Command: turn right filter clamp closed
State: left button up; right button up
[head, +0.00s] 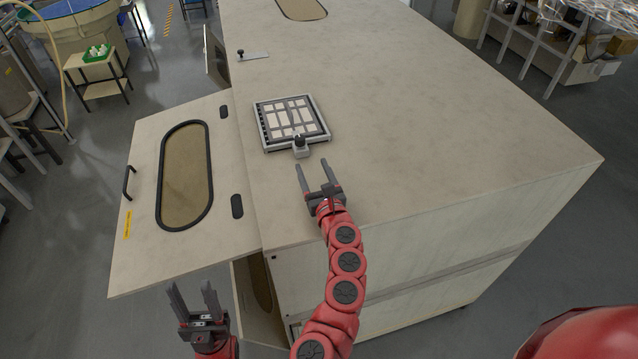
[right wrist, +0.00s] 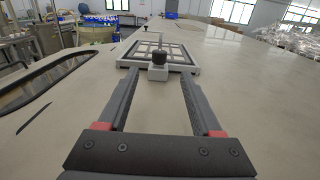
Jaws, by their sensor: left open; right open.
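The filter (head: 291,121) is a framed square grid panel lying flat on the beige cabinet top. At its near edge sits a clamp (head: 301,146), a light block with a dark knob. My right gripper (head: 318,178) is open and empty just in front of the clamp. In the right wrist view the filter (right wrist: 187,60) and the clamp (right wrist: 158,72) lie ahead, with the clamp seen between the spread fingers (right wrist: 157,85); I cannot tell if they touch it. My left gripper (head: 194,300) is open and empty, low at the left, away from the filter.
A door (head: 141,205) with an oval window and black handle stands open left of the cabinet top (head: 430,140). A small plate with a dark knob (head: 252,56) lies farther back. The cabinet top right of the filter is clear.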

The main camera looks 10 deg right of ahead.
jog(key=shift+s+d, duration=0.2)
jog(key=shift+s, duration=1)
jog(key=shift+s+d, duration=0.15)
jog(key=shift+s, duration=1)
